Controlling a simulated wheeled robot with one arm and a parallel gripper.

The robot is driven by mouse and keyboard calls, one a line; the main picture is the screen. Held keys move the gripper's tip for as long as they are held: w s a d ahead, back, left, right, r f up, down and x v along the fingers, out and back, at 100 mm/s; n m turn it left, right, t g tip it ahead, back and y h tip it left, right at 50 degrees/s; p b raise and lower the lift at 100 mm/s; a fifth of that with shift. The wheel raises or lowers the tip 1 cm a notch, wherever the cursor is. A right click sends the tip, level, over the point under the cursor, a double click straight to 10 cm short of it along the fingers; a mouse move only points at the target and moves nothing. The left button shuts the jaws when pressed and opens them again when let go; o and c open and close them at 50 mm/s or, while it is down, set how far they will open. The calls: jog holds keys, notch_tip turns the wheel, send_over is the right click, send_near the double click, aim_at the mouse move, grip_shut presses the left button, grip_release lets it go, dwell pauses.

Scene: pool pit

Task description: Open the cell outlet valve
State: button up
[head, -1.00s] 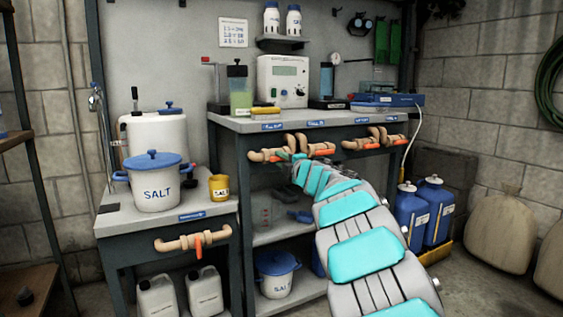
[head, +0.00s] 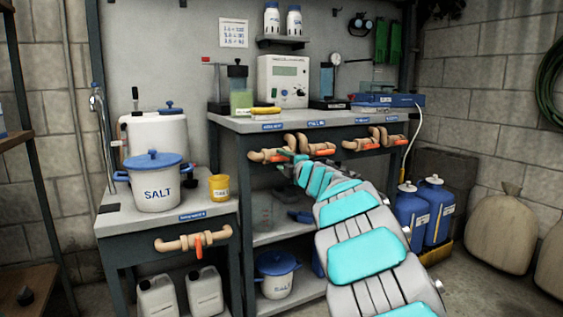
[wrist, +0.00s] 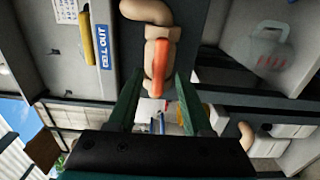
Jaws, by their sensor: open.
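The cell outlet valve (head: 262,155) is the leftmost tan pipe valve on the front of the main bench. In the wrist view its tan pipe (wrist: 160,60) runs beside a blue label (wrist: 105,47) reading "...ELL OUT". Its orange handle (wrist: 158,125) lies in line with the pipe. My gripper (wrist: 160,85) is open, with one green finger on each side of the handle. I cannot tell whether a finger touches it. In the head view my gripper (head: 287,155) is small at the bench edge, and my arm partly hides the space below.
Other orange-handled valves (head: 318,146) sit close to the right on the same bench front. Another valve (head: 192,241) is on the lower side table at left, below a salt bucket (head: 157,185).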

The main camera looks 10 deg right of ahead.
jog(key=v, duration=0.7)
